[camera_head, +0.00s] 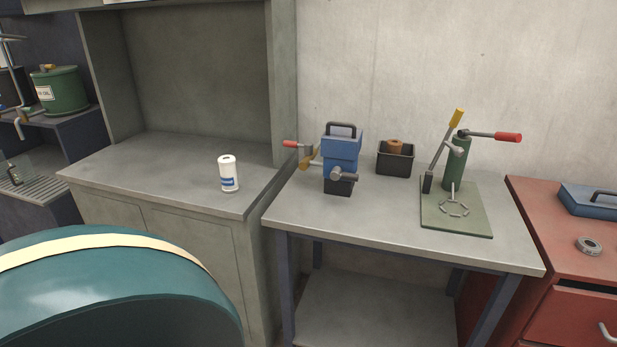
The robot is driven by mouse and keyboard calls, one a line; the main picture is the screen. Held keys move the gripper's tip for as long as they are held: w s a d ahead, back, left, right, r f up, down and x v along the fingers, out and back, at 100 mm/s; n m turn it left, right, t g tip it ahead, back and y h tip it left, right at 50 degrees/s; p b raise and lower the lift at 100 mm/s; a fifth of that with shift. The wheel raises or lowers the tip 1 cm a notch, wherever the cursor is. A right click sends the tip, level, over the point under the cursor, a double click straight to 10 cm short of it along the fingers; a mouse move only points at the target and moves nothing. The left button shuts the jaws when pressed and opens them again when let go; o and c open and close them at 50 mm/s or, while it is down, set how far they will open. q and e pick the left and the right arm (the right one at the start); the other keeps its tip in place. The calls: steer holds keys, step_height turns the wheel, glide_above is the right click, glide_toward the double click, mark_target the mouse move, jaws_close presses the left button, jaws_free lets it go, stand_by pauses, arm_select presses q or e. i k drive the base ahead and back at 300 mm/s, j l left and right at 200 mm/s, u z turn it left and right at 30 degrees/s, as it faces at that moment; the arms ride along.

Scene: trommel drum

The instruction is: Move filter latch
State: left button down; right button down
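I cannot tell for certain which part is the filter latch. A blue block-shaped device (341,149) with a dark top handle stands upright on the grey table (375,232). It has a red-tipped lever (291,144) on its left and a grey knob-like part in front. To its right, a green post device (456,162) stands on a flat green plate (474,221). It carries a red-gripped lever (507,137) pointing right and a yellow-tipped lever (456,118) tilted upward. Neither of my grippers is in view.
A white canister (228,174) stands on the grey cabinet counter (150,178). A black bin (395,161) holds a brown item. A red cabinet (568,240) bears a blue case and a grey ring. A large teal rounded body (110,295) fills the lower left. The table's front is clear.

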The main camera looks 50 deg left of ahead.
mark_target(337, 172)
steer(key=u, duration=1.35)
